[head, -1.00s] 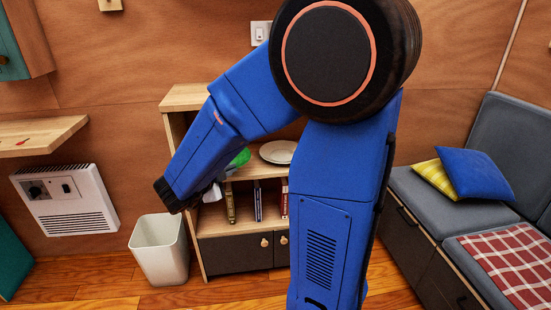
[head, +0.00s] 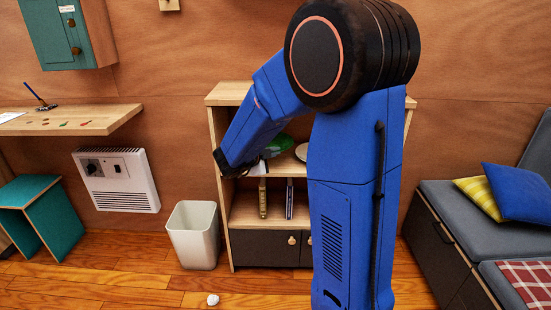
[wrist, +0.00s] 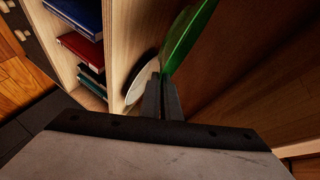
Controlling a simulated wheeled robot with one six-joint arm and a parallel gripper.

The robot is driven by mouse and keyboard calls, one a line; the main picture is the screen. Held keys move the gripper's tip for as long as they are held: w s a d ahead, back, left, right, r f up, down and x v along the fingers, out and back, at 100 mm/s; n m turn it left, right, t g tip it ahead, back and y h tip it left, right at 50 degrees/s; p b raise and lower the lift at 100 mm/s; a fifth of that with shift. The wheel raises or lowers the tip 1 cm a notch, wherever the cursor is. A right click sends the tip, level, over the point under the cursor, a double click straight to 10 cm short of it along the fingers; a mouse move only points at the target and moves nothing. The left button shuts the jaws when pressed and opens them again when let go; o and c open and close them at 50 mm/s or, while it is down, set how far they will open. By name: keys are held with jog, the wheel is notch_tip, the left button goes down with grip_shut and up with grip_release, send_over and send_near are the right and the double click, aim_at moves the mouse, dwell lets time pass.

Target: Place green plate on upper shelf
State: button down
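The green plate (head: 279,146) is in the upper compartment area of the wooden bookcase (head: 225,100), partly hidden by my arm. In the wrist view the green plate (wrist: 188,40) stands tilted on edge at my fingertips. My gripper (wrist: 161,82) is closed on its rim; the gripper also shows in the head view (head: 262,163), partly hidden. The upper shelf (head: 284,168) carries a white plate (head: 301,152), which is mostly hidden behind my arm in the head view. The white plate (wrist: 141,86) is just left of my fingers in the wrist view.
A white bin (head: 194,235) stands left of the bookcase, and a small white object (head: 212,299) lies on the floor. A teal stool (head: 28,205) is at left, a grey sofa (head: 450,205) at right.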

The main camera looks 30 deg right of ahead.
send_over(275, 164)
jog(key=shift+a, duration=0.1)
notch_tip(275, 164, down, 2)
jog(key=shift+s+a+f, duration=0.1)
jog(key=shift+s+f, duration=0.05)
jog(key=shift+f, duration=2.35)
jog(key=c, duration=2.3)
grip_release()
